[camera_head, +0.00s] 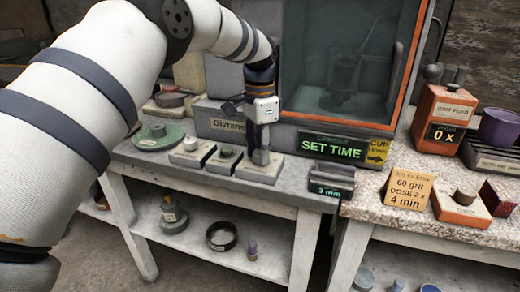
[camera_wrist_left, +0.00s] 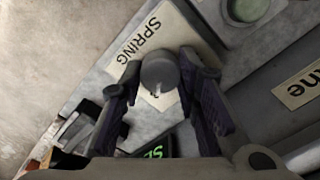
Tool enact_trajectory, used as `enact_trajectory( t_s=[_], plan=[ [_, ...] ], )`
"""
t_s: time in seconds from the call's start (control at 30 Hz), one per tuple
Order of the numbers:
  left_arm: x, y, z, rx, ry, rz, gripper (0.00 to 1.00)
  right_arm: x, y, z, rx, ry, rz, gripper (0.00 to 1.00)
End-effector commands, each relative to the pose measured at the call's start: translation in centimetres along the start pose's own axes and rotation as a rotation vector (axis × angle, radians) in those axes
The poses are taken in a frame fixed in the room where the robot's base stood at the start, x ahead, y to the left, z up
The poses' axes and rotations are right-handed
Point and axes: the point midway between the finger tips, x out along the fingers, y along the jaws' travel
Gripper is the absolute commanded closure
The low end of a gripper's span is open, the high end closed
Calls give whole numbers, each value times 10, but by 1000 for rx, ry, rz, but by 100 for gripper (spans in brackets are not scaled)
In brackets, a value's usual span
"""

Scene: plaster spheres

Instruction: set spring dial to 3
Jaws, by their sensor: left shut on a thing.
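The spring dial is a round grey knob (camera_wrist_left: 160,70) with a white pointer mark, on a pale plate lettered SPRING (camera_wrist_left: 140,42) in the left wrist view. My left gripper (camera_wrist_left: 161,80) is shut on this knob, with one dark finger on each side. In the head view my left gripper (camera_head: 261,152) points straight down onto the dial's pale base block (camera_head: 262,170) and hides most of the knob. The scale numbers are not readable, so I cannot tell the setting. My right gripper is not in view.
Two similar blocks with round controls, one with a green button (camera_head: 226,152), stand left of the dial. A green round plate (camera_head: 158,136) lies farther left. The cabinet with the SET TIME display (camera_head: 333,148) is behind; a 3 mm block (camera_head: 331,180) is to the right.

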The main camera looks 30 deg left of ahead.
Motion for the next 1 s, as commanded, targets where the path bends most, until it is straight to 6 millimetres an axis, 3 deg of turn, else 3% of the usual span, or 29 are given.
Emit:
enact_trajectory(
  t_s=[0.33,0.87,0.9,1.0],
  plan=[
    [2,0,1,127,-3,2,98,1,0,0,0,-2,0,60],
    [2,0,1,150,-3,2,98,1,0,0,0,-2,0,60],
    [2,0,0,150,-3,2,68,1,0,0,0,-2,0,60],
    [1,0,0,149,-2,1,50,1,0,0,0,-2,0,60]
  ],
)
